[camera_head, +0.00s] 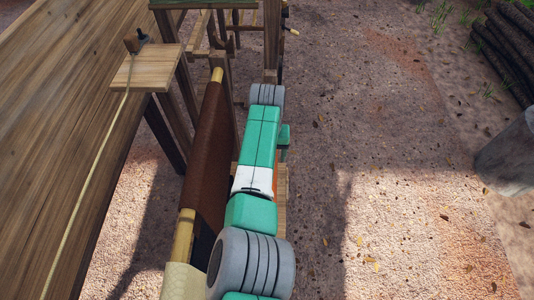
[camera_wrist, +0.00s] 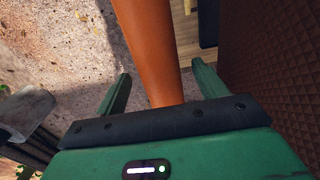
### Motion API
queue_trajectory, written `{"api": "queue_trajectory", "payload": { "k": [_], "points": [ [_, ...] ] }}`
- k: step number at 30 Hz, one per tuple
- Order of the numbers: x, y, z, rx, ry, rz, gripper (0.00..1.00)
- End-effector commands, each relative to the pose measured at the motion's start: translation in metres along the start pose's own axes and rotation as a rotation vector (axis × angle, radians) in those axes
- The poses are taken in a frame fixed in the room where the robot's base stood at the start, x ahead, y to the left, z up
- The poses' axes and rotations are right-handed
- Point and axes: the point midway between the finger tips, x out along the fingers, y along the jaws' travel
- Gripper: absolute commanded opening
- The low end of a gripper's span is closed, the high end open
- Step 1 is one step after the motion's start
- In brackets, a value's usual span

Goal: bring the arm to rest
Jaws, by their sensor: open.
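In the wrist view my gripper (camera_wrist: 161,68) is open, its two green fingers spread apart. A smooth orange bar-like shape (camera_wrist: 150,45) runs from the top edge down between the fingers; I cannot tell whether it touches them or what it belongs to. In the head view my green and grey arm stretches from the bottom middle up toward a wooden frame. The gripper is mostly hidden there behind the arm.
A long brown textured roller (camera_head: 208,150) lies close left of my arm; a brown textured surface (camera_wrist: 285,80) fills the wrist view's right side. A wooden table (camera_head: 50,120) stands left. Logs (camera_head: 508,45) and a grey cylinder (camera_head: 508,158) are right. Ground between is clear.

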Motion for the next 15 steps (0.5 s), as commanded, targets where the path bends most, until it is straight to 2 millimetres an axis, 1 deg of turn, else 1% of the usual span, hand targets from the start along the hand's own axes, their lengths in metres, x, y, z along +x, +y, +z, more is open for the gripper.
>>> {"api": "queue_trajectory", "payload": {
  "k": [1,6,10,15],
  "points": [
    [-0.017,0.000,0.000,0.000,0.003,0.000,0.71],
    [-0.047,0.000,-0.001,0.000,0.003,0.000,0.71],
    [-0.059,0.000,0.000,0.001,0.002,0.000,0.71],
    [-0.061,0.000,0.000,0.000,0.002,-0.001,0.71]
  ]
}}
